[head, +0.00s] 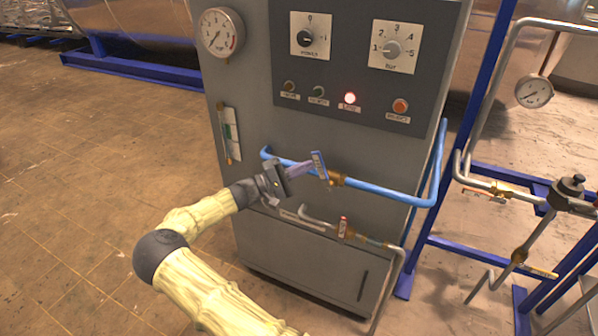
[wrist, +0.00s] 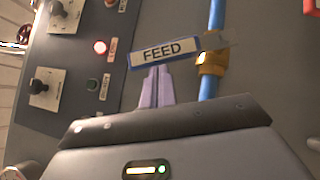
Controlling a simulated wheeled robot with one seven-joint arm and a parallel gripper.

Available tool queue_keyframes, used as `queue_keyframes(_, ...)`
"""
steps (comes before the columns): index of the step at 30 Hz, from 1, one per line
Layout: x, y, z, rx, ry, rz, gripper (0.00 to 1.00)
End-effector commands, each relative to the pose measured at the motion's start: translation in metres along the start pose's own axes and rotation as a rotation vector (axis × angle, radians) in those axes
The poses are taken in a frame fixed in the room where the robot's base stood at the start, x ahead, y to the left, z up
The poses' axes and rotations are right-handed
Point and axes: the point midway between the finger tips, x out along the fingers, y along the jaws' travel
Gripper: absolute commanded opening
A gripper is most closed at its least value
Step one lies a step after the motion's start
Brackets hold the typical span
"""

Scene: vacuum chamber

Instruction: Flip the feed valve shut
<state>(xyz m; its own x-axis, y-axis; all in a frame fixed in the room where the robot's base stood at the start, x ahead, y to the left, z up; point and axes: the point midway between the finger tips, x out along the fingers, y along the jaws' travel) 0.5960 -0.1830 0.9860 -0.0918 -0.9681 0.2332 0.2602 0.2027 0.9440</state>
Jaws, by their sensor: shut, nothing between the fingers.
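The feed valve has a blue lever handle (head: 319,166) and a brass body (head: 336,179) on the blue pipe at the cabinet's front. In the wrist view the handle's FEED label (wrist: 165,52) faces me, and the brass body (wrist: 211,63) sits on the pipe behind its right end. The handle lies across the pipe. My gripper (head: 310,166) is at the handle's left side in the head view. Its purple fingers (wrist: 155,86) are shut and empty, with their tips at the label's lower edge in the wrist view. I cannot tell whether they touch it.
The grey cabinet (head: 290,220) carries knobs, lamps and a gauge (head: 220,32); a red lamp (head: 350,98) is lit. A second, smaller valve (head: 343,228) on a grey pipe sits below the feed valve. A blue frame with pipes (head: 480,185) stands right. The floor at left is clear.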

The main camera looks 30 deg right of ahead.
Motion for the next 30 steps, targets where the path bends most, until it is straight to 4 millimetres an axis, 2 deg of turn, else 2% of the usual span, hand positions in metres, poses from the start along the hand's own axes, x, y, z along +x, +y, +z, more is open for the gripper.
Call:
queue_keyframes(12,0.020,0.010,0.021,0.218,-0.002,-0.219,0.00)
queue_keyframes(30,0.026,0.009,0.026,0.273,-0.003,-0.273,0.00)
